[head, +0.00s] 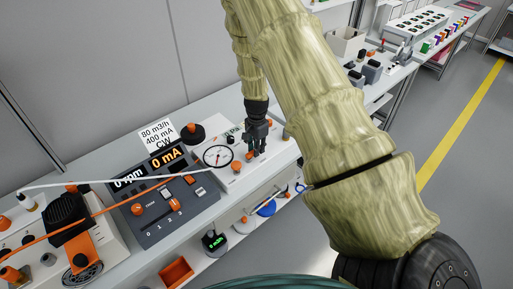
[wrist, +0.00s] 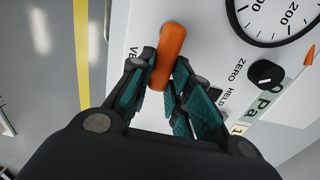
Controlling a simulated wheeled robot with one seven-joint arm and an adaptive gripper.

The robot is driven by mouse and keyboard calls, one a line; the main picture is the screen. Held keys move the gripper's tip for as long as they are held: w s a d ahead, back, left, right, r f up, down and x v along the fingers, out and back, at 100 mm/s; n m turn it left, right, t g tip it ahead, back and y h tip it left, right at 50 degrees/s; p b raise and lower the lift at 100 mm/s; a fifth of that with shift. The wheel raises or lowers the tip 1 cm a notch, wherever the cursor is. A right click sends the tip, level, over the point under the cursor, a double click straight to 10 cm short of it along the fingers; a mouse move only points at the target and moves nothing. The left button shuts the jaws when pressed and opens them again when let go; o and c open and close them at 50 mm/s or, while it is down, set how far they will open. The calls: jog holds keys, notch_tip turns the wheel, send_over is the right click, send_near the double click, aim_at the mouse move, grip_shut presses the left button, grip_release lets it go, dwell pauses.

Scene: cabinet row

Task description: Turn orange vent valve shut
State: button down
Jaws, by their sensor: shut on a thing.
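The orange vent valve handle (wrist: 170,45) is an elongated bar on a white panel, beside a partly covered label that starts with "VE". In the wrist view it runs nearly upright in the picture, tilted slightly to the right at its top. My gripper (wrist: 164,78) is shut on its lower part, with one teal-padded finger on each side. In the head view my gripper (head: 257,149) points down at the white gauge unit on the bench. There the fingers hide much of the handle, and I cannot make it out clearly.
A round gauge (head: 218,157) sits left of my gripper, and its dial (wrist: 277,14) shows close by in the wrist view. A dark control box (head: 165,195) with displays stands further left. Grey floor lies right.

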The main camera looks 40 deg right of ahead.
jog(key=c, duration=1.3)
grip_release()
jog(key=shift+r, duration=0.1)
notch_tip(320, 180, up, 12)
jog(key=shift+d+f, duration=0.1)
